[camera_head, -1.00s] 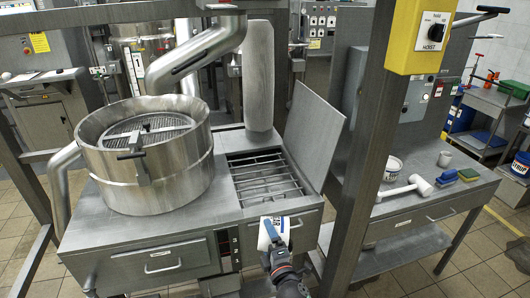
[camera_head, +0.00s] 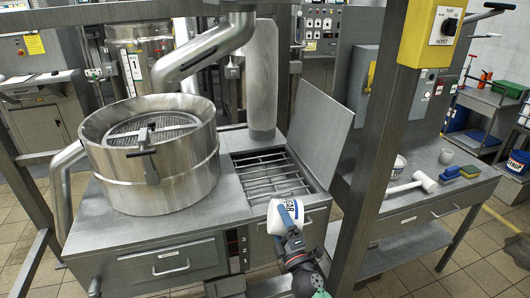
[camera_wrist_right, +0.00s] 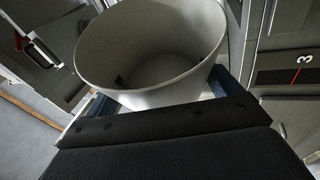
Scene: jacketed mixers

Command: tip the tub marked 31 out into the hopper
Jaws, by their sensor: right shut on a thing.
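A white tub (camera_head: 288,217) with dark lettering on its side is in my right gripper (camera_head: 286,222), just in front of the hopper. Its lettering is partly covered, and I cannot read a 31. The hopper is an open, barred opening (camera_head: 258,167) in the steel cabinet top, its grey lid (camera_head: 318,130) raised at the right. In the right wrist view the tub's grey-white mouth (camera_wrist_right: 150,45) faces the camera, with blue fingers on either side and a small dark patch inside. The contents are unclear. My left gripper is not in view.
A round steel sieve drum (camera_head: 155,165) stands left of the hopper. A steel post (camera_head: 365,150) rises close to the right of the lid.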

